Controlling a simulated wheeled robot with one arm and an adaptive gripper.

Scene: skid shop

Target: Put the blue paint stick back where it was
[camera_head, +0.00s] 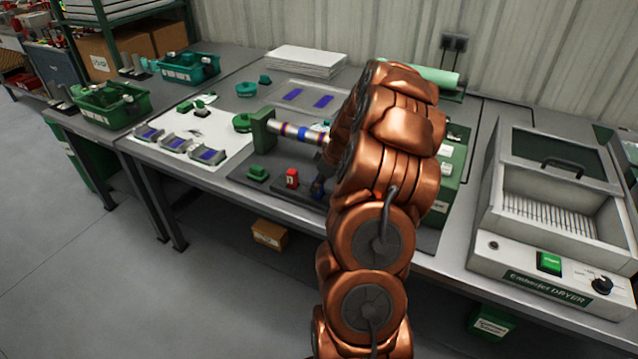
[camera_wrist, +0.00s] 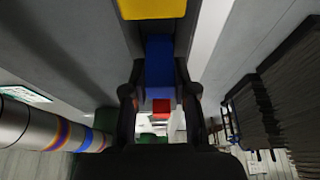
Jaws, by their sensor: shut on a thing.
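The blue paint stick (camera_wrist: 160,62) shows in the wrist view between the two dark fingers of my gripper (camera_wrist: 160,78), which is shut on it. A yellow block (camera_wrist: 150,8) is at the top edge of that view and a red block (camera_wrist: 161,107) is below the blue one, both in line with it. The head view shows a red paint stick (camera_head: 292,178) standing on the dark mat. I cannot tell whether the blue stick touches a surface.
A metal cylinder with coloured bands (camera_head: 290,130) sits in a green holder (camera_head: 262,126) close by; it also shows in the wrist view (camera_wrist: 45,130). A dryer (camera_head: 545,215) stands at right. Green bins (camera_head: 112,106) and a stack of white sheets (camera_head: 305,60) are further left and behind.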

